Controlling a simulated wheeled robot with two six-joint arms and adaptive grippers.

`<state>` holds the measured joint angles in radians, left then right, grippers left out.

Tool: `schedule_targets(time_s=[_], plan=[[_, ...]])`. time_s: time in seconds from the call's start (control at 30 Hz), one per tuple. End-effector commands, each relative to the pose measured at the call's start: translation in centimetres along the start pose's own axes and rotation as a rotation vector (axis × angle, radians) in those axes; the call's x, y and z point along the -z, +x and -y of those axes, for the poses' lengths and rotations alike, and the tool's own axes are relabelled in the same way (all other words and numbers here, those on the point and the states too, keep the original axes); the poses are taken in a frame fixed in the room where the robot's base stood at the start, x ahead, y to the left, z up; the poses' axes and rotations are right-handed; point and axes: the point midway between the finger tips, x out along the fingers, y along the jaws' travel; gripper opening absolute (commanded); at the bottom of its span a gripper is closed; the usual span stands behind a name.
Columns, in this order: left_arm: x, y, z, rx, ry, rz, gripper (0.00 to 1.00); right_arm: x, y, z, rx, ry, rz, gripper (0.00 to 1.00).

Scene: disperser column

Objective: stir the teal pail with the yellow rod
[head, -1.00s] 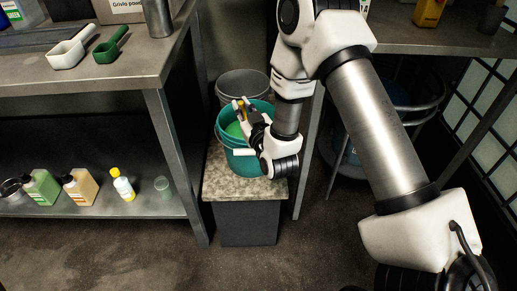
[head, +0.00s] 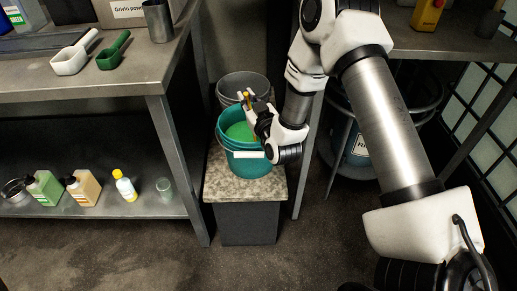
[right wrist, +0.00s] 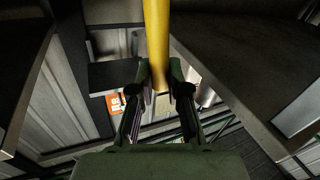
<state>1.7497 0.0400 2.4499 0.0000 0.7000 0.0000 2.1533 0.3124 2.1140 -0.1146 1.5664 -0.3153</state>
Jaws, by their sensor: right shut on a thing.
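The teal pail (head: 248,166) stands upright on a small speckled-top stand and holds bright green liquid (head: 239,131). My right gripper (head: 248,99) is over the pail's back right rim. It is shut on the yellow rod (right wrist: 157,45), which runs up between the fingers in the right wrist view. In the head view only a small yellow bit of the rod (head: 247,94) shows at the fingertips. Whether its lower end is in the liquid is hidden by the gripper and the pail wall. My left gripper is not in view.
A grey bucket (head: 228,87) stands just behind the pail. A metal bench (head: 130,82) with white and green scoops is at left, with bottles on its lower shelf (head: 100,208).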

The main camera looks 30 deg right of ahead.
Motion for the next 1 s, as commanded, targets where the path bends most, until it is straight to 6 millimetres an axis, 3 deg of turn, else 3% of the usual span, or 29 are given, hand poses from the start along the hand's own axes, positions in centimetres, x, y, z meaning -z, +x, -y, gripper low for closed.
schedule_targets(time_s=[0.03, 1.0], plan=[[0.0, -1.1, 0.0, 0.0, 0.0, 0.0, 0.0, 1.2, 0.0, -0.1, 0.0, 0.0, -0.001, 0.0], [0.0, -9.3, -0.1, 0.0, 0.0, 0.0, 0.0, 12.8, 0.1, -0.1, 0.0, 0.0, -0.001, 0.0]])
